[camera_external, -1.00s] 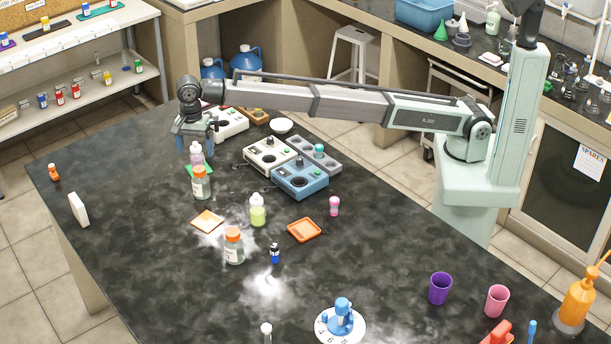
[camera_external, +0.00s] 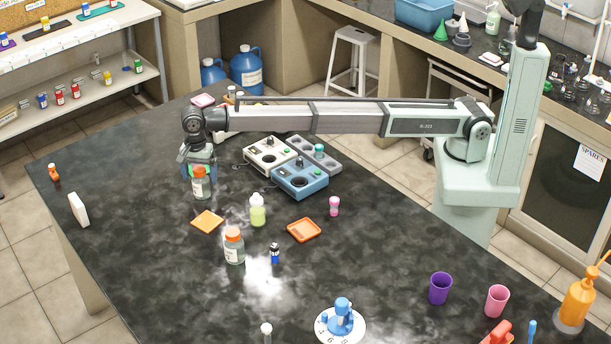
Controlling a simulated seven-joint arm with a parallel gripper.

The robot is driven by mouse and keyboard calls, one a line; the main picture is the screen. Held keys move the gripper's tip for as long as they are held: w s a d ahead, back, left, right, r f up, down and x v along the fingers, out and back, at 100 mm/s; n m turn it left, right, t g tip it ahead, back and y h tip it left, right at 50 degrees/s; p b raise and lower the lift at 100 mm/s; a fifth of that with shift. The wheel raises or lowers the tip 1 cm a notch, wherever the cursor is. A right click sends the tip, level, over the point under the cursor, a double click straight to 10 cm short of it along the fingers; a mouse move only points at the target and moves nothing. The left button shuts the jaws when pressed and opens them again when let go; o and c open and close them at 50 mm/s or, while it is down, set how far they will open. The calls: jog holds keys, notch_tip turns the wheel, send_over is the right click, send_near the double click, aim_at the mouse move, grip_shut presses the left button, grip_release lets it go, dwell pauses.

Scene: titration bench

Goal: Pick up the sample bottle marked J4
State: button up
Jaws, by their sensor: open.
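No J4 marking can be read at this size, so I cannot tell which bottle carries it. An orange-capped bottle (camera_external: 199,189) stands upright at the back left of the dark bench. A second orange-capped bottle (camera_external: 234,251) stands nearer the front. My gripper (camera_external: 197,172) is open and points down just behind the first orange-capped bottle. It hides most of the spot where a lilac-capped bottle stood on a green mat; I cannot tell whether the fingers are around that bottle or touch the orange-capped one.
A yellow-green bottle (camera_external: 257,213), an orange square (camera_external: 207,222) and a small blue bottle (camera_external: 274,253) are close by. A blue device (camera_external: 300,181) and an orange tray (camera_external: 304,230) lie to the right. The bench left of the bottles is mostly clear.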

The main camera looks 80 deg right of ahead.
jog(key=shift+f, duration=1.35)
jog(key=c, duration=1.3)
jog(key=shift+o, duration=0.2)
jog(key=shift+r, duration=0.15)
